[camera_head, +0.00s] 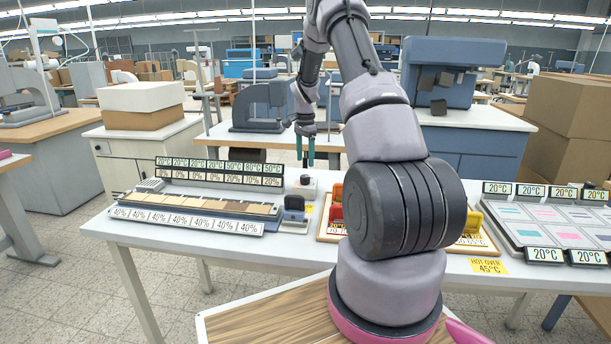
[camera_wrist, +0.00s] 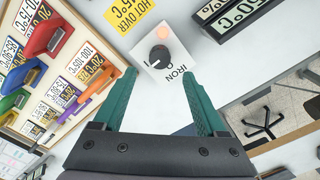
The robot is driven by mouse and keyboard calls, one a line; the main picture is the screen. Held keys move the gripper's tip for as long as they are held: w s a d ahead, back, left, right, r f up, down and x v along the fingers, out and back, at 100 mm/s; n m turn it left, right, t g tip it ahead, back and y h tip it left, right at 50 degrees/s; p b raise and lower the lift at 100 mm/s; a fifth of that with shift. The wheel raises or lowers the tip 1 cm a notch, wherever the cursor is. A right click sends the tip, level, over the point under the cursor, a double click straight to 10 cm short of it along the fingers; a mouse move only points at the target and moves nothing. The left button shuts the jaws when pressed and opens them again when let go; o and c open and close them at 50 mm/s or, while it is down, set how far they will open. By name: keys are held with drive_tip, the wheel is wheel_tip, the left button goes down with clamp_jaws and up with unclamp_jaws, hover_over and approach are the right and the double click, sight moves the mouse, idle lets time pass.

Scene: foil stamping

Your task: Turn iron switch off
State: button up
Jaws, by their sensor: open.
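The iron switch (camera_wrist: 181,48) is a small white box marked IRON, with a round black knob (camera_wrist: 160,57) and a glowing orange light (camera_wrist: 163,33). In the head view the switch box (camera_head: 302,187) stands on the white table. The knob's exact pointing direction is too small to tell. My gripper (camera_wrist: 158,76) has green fingers, is open and holds nothing. In the wrist view its fingertips lie on either side of the knob's lower edge. In the head view my gripper (camera_head: 305,160) points down above the switch, apart from it.
A rack (camera_head: 328,231) with coloured handles stands right of the switch, partly hidden by my arm. A dark blue tool (camera_head: 294,205) is left of it. A long strip tray (camera_head: 190,206) with percent labels lies further left. A swatch panel (camera_head: 540,222) is at right.

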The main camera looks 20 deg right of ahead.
sight(305, 176)
wheel_tip(305, 176, down, 7)
drive_tip(key=shift+f, duration=0.1)
idle(0.3)
clamp_jaws()
